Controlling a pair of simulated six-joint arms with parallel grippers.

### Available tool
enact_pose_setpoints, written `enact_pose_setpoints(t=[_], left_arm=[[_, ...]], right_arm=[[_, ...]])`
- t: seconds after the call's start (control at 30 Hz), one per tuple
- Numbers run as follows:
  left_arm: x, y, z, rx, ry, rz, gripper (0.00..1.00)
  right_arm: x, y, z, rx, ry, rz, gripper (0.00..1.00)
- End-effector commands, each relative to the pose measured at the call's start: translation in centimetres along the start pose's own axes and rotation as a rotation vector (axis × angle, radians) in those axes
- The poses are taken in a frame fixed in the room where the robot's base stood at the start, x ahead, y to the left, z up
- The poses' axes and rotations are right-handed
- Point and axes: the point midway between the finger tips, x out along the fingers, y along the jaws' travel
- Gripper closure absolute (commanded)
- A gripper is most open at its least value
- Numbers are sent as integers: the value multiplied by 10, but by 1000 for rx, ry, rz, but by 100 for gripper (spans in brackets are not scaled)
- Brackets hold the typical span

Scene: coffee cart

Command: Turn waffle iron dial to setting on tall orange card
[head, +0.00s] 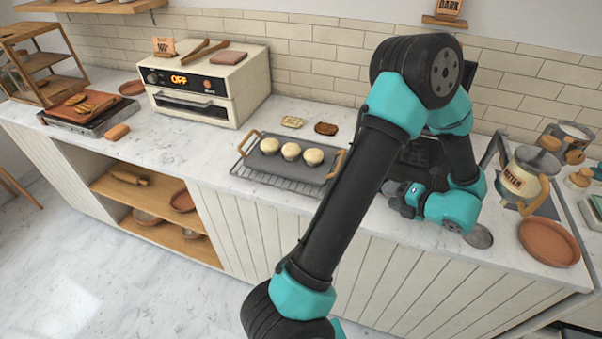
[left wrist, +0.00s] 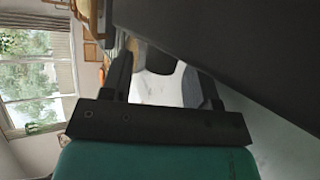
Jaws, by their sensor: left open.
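The dark waffle iron (head: 420,152) stands at the right part of the counter, mostly hidden behind my left arm. I cannot make out its dial in either view. An orange card reading DARK (head: 450,7) stands on a small wall shelf at the top, cut off by the frame edge. My left gripper (head: 400,203) is low at the front of the waffle iron. In the left wrist view the gripper (left wrist: 165,85) is open, with nothing seen between its fingers. A large dark surface (left wrist: 240,50), probably the waffle iron, is close to it there. My right gripper is not in view.
A jug of batter (head: 520,178) and a terracotta plate (head: 549,241) stand to the right. A toaster oven showing OFF (head: 205,85) has a shorter orange card (head: 163,46) on top.

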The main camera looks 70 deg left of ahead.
Motion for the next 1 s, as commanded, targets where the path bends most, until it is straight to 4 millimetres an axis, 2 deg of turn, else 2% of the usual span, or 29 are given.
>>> enact_pose_setpoints(t=[1.0], left_arm=[[4, 10, -1, -311, 27, -667, 44]], right_arm=[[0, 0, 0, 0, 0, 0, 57]])
